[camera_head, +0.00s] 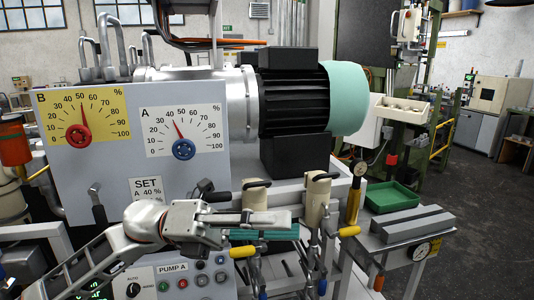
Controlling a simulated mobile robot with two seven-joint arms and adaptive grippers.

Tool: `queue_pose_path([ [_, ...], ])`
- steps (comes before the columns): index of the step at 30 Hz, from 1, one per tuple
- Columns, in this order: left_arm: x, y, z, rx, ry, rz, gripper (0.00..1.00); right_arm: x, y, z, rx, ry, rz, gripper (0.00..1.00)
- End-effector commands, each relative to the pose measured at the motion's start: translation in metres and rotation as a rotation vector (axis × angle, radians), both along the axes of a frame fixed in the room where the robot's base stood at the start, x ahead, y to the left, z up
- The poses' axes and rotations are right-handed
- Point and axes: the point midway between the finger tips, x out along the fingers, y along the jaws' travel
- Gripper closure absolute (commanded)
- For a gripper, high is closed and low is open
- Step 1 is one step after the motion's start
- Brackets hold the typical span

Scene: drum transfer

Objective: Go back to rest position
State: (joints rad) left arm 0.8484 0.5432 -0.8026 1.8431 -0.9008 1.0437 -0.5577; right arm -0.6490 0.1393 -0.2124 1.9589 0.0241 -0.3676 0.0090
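My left arm comes in from the lower left of the head view. Its gripper (270,217) points right, in front of the pump panel and close to the beige upright fitting (256,196) with a black lever on top. A teal bar-like part (263,234) shows just under the fingers; I cannot tell whether it is part of the gripper or a thing behind it. The gap between the fingertips is not clear, so I cannot tell whether the gripper is open or shut. My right gripper is not in view.
A grey panel carries yellow dial B (82,115) and white dial A (183,127). A black motor (293,100) with a teal end cover stands behind. A second beige fitting (317,202), yellow-handled levers, a green tray (391,196) and a grey block (412,224) are to the right.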

Motion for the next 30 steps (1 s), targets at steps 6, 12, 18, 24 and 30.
queue_pose_path([
  [6,0.039,0.006,-0.028,-0.213,0.388,0.159,0.69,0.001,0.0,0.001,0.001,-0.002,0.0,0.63],
  [12,0.08,0.034,-0.085,-0.373,0.767,0.334,0.69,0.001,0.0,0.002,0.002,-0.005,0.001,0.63],
  [18,0.105,0.076,-0.18,-0.503,1.167,0.534,0.69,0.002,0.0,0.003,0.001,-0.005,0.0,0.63],
  [24,0.091,0.125,-0.304,-0.603,1.571,0.753,0.69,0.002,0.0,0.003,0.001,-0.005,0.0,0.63],
  [30,0.035,0.169,-0.422,-0.666,1.926,0.969,0.69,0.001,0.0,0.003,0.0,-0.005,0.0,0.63],
])
